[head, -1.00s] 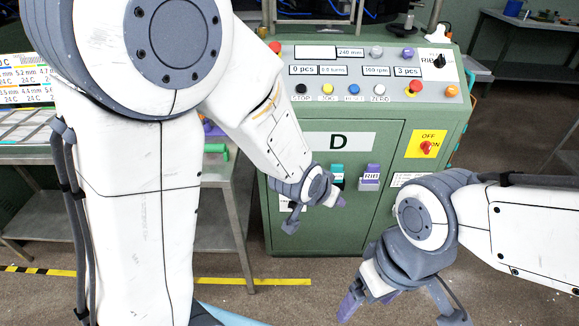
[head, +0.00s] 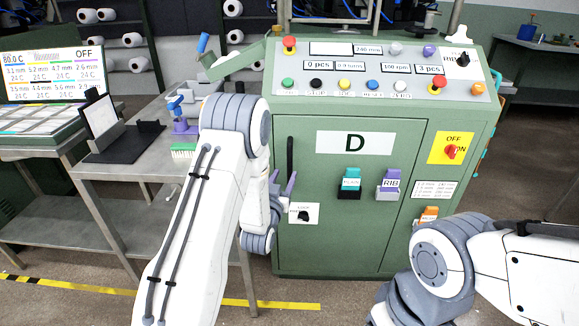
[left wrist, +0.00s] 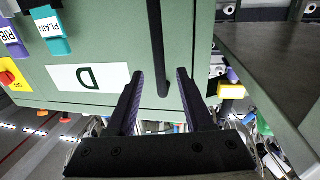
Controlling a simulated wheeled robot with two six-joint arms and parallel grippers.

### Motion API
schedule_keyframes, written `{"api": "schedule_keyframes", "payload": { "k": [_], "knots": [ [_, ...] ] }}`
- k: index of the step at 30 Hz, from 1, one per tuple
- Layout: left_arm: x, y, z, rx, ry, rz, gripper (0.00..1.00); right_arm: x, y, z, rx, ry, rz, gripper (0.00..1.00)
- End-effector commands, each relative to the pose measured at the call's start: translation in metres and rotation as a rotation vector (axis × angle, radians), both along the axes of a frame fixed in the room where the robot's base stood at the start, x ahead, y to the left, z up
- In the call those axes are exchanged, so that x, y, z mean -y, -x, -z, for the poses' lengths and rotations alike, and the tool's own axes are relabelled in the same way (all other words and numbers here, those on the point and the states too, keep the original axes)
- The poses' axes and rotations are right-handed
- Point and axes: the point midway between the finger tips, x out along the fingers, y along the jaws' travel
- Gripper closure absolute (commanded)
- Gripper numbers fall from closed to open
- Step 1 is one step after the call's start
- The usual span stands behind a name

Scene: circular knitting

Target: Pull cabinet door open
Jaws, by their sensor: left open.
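The green cabinet door (head: 340,225) marked D is closed on the front of the green machine. It also shows upside down in the left wrist view (left wrist: 110,45). Its black vertical handle (head: 290,160) is near the door's left edge. My left gripper (head: 283,180) is open and empty near the handle's lower part. In the left wrist view the handle (left wrist: 157,45) lies between the two fingertips (left wrist: 160,74), with a gap on both sides. I cannot tell whether the fingers reach around it. My right gripper is below the picture; only its arm shows.
A control panel (head: 375,75) with buttons tops the machine. Teal (head: 350,185) and purple (head: 389,185) holders and a small knob plate (head: 303,213) are on the door. A metal table (head: 125,168) with a black stand (head: 112,140) is at left. Floor shows in front.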

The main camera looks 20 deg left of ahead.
Motion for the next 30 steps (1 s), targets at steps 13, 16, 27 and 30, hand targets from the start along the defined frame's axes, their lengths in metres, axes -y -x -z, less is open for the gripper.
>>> {"api": "schedule_keyframes", "payload": {
  "k": [13, 16, 27, 30],
  "knots": [
    [-0.005, -0.065, 0.001, -0.001, 0.0, 0.0, 0.48, 0.0, 0.0, 0.002, 0.0, 0.0, 0.0, 0.15],
    [-0.005, -0.068, 0.0, -0.002, 0.0, 0.001, 0.48, 0.0, 0.0, 0.002, 0.0, 0.0, 0.0, 0.15],
    [-0.005, -0.068, 0.0, -0.002, 0.0, 0.001, 1.0, 0.0, 0.0, 0.002, 0.0, 0.0, 0.0, 0.15],
    [-0.005, -0.068, 0.0, -0.002, 0.0, 0.0, 1.0, 0.0, 0.0, 0.002, 0.0, 0.0, 0.0, 0.15]
  ]
}}
